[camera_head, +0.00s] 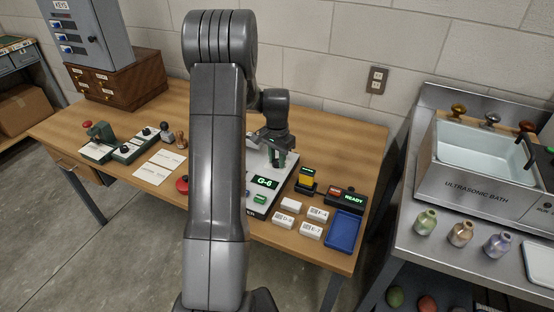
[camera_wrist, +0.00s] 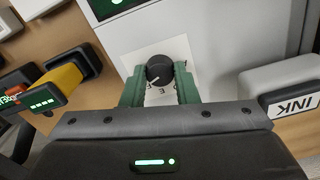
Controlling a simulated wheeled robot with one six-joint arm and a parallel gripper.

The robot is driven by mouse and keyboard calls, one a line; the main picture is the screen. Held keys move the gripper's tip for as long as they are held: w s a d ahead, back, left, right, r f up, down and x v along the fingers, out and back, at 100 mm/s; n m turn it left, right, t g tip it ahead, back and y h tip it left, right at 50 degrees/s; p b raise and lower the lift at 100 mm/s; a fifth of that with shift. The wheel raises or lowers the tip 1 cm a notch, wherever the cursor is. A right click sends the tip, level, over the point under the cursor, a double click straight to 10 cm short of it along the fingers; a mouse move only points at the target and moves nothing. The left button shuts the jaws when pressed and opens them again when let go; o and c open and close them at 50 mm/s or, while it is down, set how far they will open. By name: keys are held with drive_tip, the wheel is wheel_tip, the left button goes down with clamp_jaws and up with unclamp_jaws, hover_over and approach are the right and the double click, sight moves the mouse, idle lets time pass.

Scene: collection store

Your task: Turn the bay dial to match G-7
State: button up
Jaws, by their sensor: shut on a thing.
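The bay dial (camera_wrist: 160,68) is a black round knob with a white pointer line, on a white square scale plate (camera_wrist: 140,55) in the wrist view. The pointer slants to the lower left there; the scale letters are mostly hidden. My gripper (camera_wrist: 159,76) has its green fingers on either side of the knob, shut on it. In the head view my gripper (camera_head: 276,156) reaches down to the far part of the grey panel (camera_head: 257,200), and the dial is hidden there. The panel's lit display (camera_head: 265,181) reads G-6 in green.
A yellow-topped device (camera_head: 306,178) and a box reading READY (camera_head: 346,197) stand right of the panel. White labelled blocks (camera_head: 311,230) and a blue tray (camera_head: 344,227) lie in front. In the wrist view an INK pad (camera_wrist: 285,88) sits close right of my fingers.

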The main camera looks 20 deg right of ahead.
sight(277, 161)
drive_tip(key=shift+m, duration=1)
drive_tip(key=o, duration=1)
wheel_tip(277, 161, up, 14)
drive_tip(key=shift+f, duration=0.1)
